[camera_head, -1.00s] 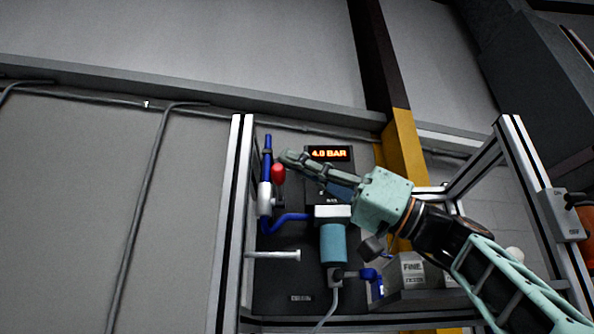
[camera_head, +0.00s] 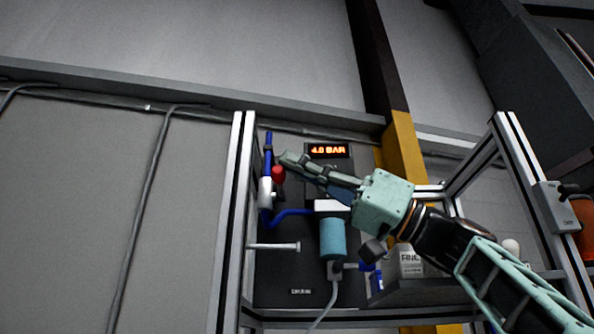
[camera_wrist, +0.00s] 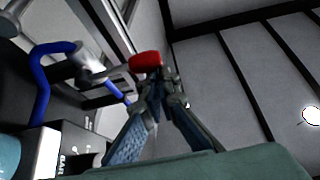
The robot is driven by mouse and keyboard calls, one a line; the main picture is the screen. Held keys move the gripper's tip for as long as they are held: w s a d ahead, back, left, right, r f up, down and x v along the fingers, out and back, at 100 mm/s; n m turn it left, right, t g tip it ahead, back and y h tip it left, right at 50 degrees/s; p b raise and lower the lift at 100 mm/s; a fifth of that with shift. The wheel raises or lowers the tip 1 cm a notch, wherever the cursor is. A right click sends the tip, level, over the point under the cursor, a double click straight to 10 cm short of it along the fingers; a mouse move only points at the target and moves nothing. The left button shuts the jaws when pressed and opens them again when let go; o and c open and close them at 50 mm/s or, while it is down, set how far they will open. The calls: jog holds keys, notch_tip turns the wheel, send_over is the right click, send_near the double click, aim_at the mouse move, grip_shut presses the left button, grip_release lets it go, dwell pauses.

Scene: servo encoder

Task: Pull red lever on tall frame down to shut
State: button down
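The red lever (camera_head: 278,174) points up on the white valve body (camera_head: 265,192) in a blue pipe, at the left side of the tall frame (camera_head: 236,200). In the wrist view the red lever end (camera_wrist: 146,61) lies just beyond my fingertips, slightly left. My gripper (camera_head: 286,159) reaches in from the right, with its tips just above the red end. In the wrist view the fingers of my gripper (camera_wrist: 164,82) converge to nearly touching tips, with nothing seen between them. Whether the tips touch the lever cannot be told.
A lit pressure display (camera_head: 328,151), seemingly 4.0 BAR, is behind my gripper. A teal filter cylinder (camera_head: 333,238) and a horizontal grey rod (camera_head: 273,246) are below. The frame's right post (camera_head: 545,200) carries a grey box (camera_head: 557,207).

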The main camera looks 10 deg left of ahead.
jog(key=shift+w+f, duration=0.1)
jog(key=shift+f, duration=0.1)
jog(key=v, duration=0.7)
jog(key=shift+d, duration=0.2)
dwell(0.4)
